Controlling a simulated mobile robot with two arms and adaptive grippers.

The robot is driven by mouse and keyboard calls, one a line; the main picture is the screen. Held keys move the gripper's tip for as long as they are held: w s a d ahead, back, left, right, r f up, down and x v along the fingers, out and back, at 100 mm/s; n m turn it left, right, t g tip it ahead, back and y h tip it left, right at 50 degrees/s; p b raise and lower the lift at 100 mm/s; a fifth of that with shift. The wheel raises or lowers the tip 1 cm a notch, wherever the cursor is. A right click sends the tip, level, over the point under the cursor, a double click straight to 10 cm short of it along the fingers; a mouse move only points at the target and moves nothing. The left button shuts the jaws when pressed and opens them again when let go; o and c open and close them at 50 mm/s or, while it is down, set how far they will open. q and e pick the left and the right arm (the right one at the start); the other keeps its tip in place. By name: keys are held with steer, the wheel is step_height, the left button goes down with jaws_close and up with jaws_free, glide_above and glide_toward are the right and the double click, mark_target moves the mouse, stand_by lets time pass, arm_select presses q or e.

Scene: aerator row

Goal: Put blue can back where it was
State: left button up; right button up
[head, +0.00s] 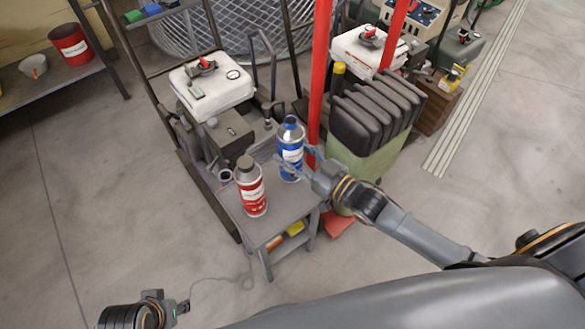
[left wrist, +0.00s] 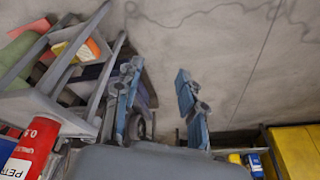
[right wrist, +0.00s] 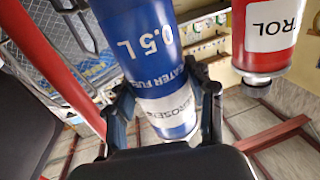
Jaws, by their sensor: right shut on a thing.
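The blue can (head: 291,150), with a white label, stands upright over the small grey cart top (head: 264,225). I cannot tell whether its base touches the cart. My right gripper (head: 305,166) comes from the right and is shut on the can. In the right wrist view the blue can (right wrist: 150,45) fills the space between the two fingers (right wrist: 165,115). The red can (head: 250,186) stands upright on the cart to the left of the blue can, apart from it. My left gripper (head: 178,308) is low at the front left; in the left wrist view its fingers (left wrist: 156,90) are apart and empty.
A green bin (head: 365,155) with black upright pieces and a red post (head: 319,80) stand close right of the cart. White-topped machines (head: 210,85) stand behind. A shelf with a red bucket (head: 71,43) is at far left. The floor in front is clear.

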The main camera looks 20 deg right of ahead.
mark_target(300, 169)
steer(key=shift+f, duration=0.6)
step_height(300, 169, down, 3)
steer(key=shift+f+b, duration=0.1)
steer(key=shift+b, duration=0.65)
arm_select(q)
steer(key=v, duration=0.4)
steer(key=shift+s+a+r, duration=0.1)
steer(key=shift+r, duration=0.25)
arm_select(e)
steer(key=shift+f, duration=0.2)
steer(key=o, duration=1.3)
steer(key=shift+c, duration=0.2)
arm_select(q)
steer(key=shift+f, duration=0.1)
